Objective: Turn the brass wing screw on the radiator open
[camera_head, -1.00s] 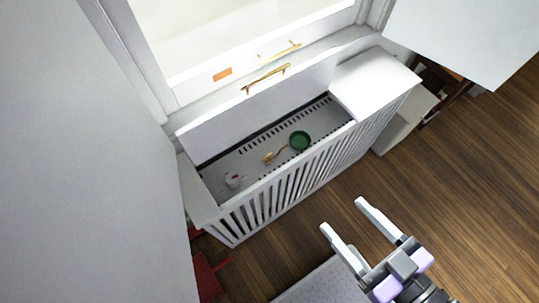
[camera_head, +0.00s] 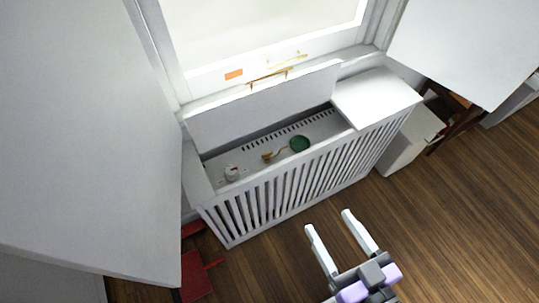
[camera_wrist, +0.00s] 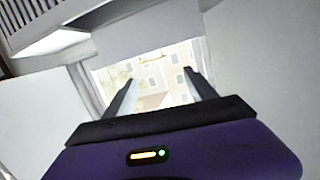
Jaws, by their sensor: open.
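The small brass wing screw (camera_head: 267,156) sits inside the open top of the white slatted radiator cover (camera_head: 300,185), between a green round knob (camera_head: 299,143) and a white dial-like part (camera_head: 232,172). It is too small to tell how it is turned. My gripper (camera_head: 328,220) is open and empty in front of the cover, over the wood floor, clearly apart from the screw. In the wrist view my gripper (camera_wrist: 159,76) has its two fingers spread towards a bright window; the screw does not show there.
A flat white top section (camera_head: 375,97) closes the right end. A large white panel (camera_head: 85,130) stands at left. Red objects (camera_head: 197,270) lie low at left. Wood floor (camera_head: 440,210) is clear at right.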

